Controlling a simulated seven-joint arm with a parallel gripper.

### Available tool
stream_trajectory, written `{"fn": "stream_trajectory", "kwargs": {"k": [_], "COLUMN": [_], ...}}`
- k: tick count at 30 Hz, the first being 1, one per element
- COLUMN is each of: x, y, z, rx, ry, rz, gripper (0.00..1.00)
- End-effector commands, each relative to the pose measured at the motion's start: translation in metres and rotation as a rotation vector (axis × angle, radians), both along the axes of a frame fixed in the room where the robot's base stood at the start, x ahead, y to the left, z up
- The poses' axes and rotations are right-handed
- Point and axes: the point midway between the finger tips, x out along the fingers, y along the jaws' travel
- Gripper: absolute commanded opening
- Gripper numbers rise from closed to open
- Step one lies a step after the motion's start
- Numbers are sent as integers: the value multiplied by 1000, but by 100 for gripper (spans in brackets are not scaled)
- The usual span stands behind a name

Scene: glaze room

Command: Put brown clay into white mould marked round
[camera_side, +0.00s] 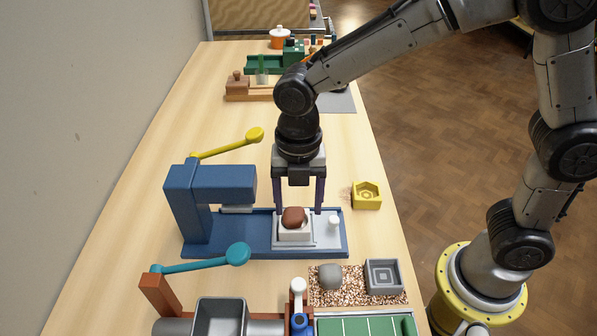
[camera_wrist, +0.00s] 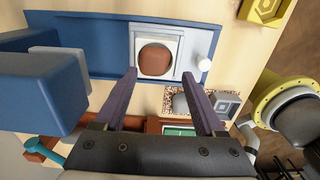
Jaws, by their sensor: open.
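The brown clay (camera_side: 293,217) is a rounded lump sitting in the top of the white mould (camera_side: 295,236), with its upper part above the rim. In the wrist view the clay (camera_wrist: 155,60) lies inside the mould's white rim (camera_wrist: 173,40). The mould stands on a pale plate (camera_side: 327,241) on the blue press base. No marking is readable on the mould. My gripper (camera_side: 298,211) is open, pointing down, with its fingers on either side above the mould and apart from the clay. In the wrist view the gripper (camera_wrist: 160,72) is empty between its fingertips.
The blue press (camera_side: 200,190) with a yellow lever stands left of the mould. A white knob (camera_side: 334,222) is on the plate's right. A yellow mould (camera_side: 367,196) is to the right. Grey clay (camera_side: 330,276) and a grey mould (camera_side: 384,275) sit on a speckled mat in front.

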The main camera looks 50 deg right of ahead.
Motion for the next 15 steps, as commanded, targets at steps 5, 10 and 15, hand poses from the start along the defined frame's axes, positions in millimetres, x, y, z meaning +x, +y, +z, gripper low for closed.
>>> {"fn": "stream_trajectory", "kwargs": {"k": [5,10,15], "x": [1,1,0], "y": [1,0,0], "z": [41,72,92], "rx": [4,2,1], "ry": [-6,-4,-1], "rz": [0,0,0], "gripper": [72,72,72]}}
